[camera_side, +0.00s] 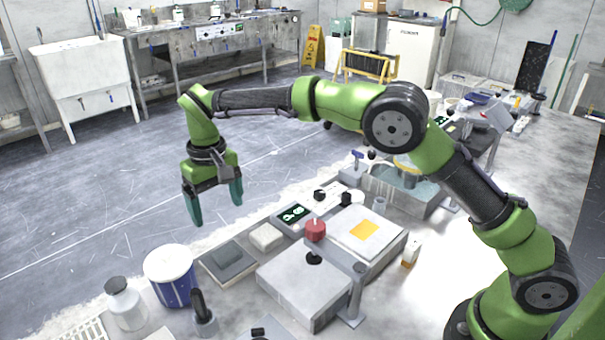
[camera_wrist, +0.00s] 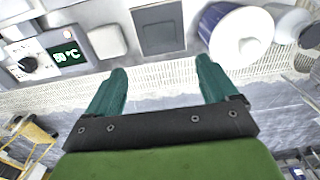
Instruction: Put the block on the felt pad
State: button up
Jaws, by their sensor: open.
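My gripper (camera_side: 217,212) is open and empty, pointing down, held in the air near the bench's far edge. In the wrist view its two teal fingers (camera_wrist: 161,68) are spread with nothing between them. A flat yellow-orange square (camera_side: 364,230) lies on the right grey platen box. A dark grey square pad (camera_side: 229,257) sits at the bench edge, also in the wrist view (camera_wrist: 158,27) beyond the fingertips. A small off-white rounded block (camera_side: 266,237) lies beside it, also in the wrist view (camera_wrist: 107,41). I cannot tell for certain which are the task's block and felt pad.
A red knob (camera_side: 316,229) stands by the left platen box (camera_side: 303,290). A display unit (camera_side: 294,214) sits behind the platens. A water basin (camera_side: 402,190) is farther back.

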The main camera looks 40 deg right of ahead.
jog(key=s+d+r+m+t+y, duration=0.2)
jog(key=s+d+r+t, duration=0.1)
jog(key=s+d+r, duration=0.95)
jog(key=s+d+f+m+t, duration=0.1)
jog(key=s+d+t, duration=0.1)
jog(key=s, duration=0.5)
jog(key=s+d+f+m+t, duration=0.1)
jog(key=s+d+f+t, duration=0.1)
jog(key=s, duration=0.6)
jog(key=shift+d, duration=0.75)
